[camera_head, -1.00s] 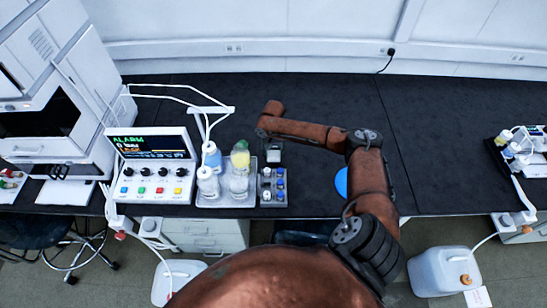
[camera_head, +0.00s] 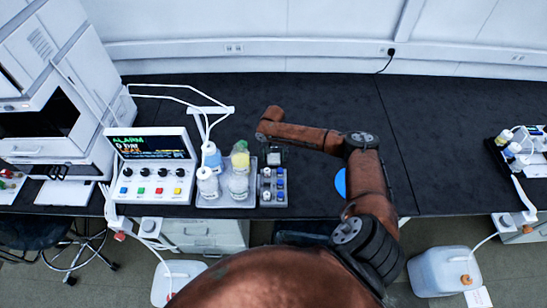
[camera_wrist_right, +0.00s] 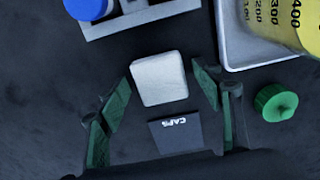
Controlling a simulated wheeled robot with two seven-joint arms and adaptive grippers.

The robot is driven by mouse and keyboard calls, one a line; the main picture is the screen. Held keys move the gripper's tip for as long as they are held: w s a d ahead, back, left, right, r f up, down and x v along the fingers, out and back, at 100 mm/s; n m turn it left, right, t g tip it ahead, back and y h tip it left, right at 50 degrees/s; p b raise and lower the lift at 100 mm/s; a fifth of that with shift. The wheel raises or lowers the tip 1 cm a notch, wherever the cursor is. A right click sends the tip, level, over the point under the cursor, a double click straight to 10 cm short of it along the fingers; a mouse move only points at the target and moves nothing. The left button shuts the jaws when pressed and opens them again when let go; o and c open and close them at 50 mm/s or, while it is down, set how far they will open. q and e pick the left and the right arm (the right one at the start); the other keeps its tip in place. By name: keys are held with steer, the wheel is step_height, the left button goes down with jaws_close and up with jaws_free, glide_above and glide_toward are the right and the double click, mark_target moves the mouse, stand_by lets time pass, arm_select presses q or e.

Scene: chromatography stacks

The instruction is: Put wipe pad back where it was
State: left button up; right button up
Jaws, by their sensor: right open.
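A white, rounded square pad that looks like the wipe pad (camera_wrist_right: 159,80) lies on the dark bench in the right wrist view, beside a dark plate marked CAPS (camera_wrist_right: 175,133). My right gripper (camera_wrist_right: 162,94) is open, with its green-padded fingers on either side of the pad. Gaps show between the pad and both fingers. My left gripper is not in view.
A white tray (camera_wrist_right: 232,55) with a yellow-marked vessel and a loose green cap (camera_wrist_right: 276,103) lie close to the right finger in the wrist view. A control box (camera_head: 152,170) stands left of the bottles.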

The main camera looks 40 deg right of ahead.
mark_target(273, 158)
step_height(273, 158, up, 12)
steer(key=p, duration=0.1)
stand_by(0.4)
steer(key=shift+r, duration=0.1)
stand_by(1.4)
